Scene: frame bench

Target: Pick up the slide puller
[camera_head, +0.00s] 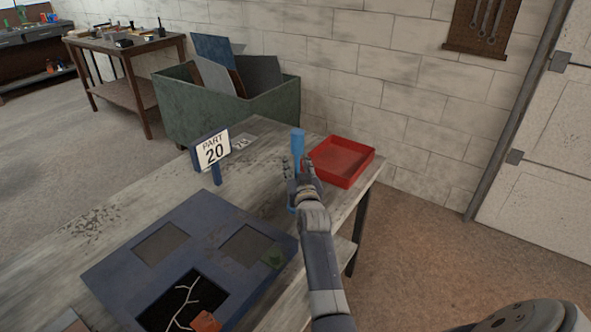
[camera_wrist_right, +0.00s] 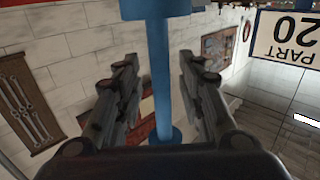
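The slide puller is the blue tool (camera_head: 297,144) standing upright on the bench by the red tray. In the right wrist view its blue shaft (camera_wrist_right: 160,75) runs between my fingers, with a wider blue part at the top and a small disc at the lower end. My right gripper (camera_head: 303,170) is at the tool in the head view and covers its middle. In the wrist view the right gripper (camera_wrist_right: 159,62) is open, with a finger on each side of the shaft and a visible gap at both. My left gripper is not in view.
A red tray (camera_head: 343,176) is right beside the tool. A "PART 20" sign (camera_head: 213,152) stands on the bench (camera_head: 120,219). A blue frame panel (camera_head: 215,217) with openings lies nearer. A green bin (camera_head: 190,116) with sheets stands behind. Bare bench lies left of the tool.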

